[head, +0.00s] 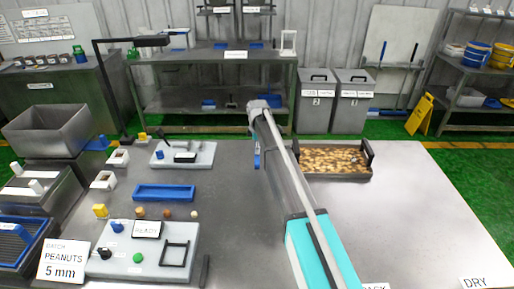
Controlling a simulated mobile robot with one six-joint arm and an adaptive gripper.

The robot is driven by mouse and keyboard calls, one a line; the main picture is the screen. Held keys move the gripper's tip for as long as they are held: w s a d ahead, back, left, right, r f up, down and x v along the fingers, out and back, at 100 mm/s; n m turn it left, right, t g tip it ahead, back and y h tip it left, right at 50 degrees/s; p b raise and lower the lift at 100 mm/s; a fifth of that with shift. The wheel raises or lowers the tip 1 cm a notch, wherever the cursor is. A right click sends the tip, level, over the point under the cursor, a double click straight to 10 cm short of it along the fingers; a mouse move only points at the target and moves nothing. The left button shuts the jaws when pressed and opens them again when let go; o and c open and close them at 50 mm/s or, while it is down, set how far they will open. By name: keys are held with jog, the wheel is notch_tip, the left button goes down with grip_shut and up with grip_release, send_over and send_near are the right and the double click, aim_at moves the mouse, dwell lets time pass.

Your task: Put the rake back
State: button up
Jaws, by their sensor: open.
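My arm reaches from the lower right of the head view to the middle of the table, and my gripper (262,104) is at its far end, small and partly hidden by the arm. It appears empty. A small blue piece (257,159) shows just under the arm's left side; I cannot tell whether it is part of a rake. A dark tray (335,176) of peanuts with black end handles lies right of my arm. I cannot make out a rake for certain. A thin dark bar (205,271) lies at the table's front, right of the "READY" panel.
A grey control panel (190,232), a blue tray (164,192), small cups and a grey bin (48,130) crowd the left. A black post (112,95) stands behind them. The table right of the peanut tray is clear. Two grey bins (350,105) and a yellow floor sign (419,114) stand beyond.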

jog(key=shift+r+p, duration=5.95)
jog(key=shift+r, duration=0.1)
jog(key=shift+s+d, duration=0.1)
jog(key=s+d+m, duration=0.6)
jog(key=s, duration=0.6)
jog(key=s+d+m, duration=0.6)
jog(key=s, duration=0.6)
jog(key=s+d+m, duration=0.5)
jog(key=s+m, duration=0.1)
jog(key=s, duration=0.6)
jog(key=shift+d, duration=0.4)
jog(key=shift+s, duration=0.1)
jog(key=shift+f+b, duration=0.95)
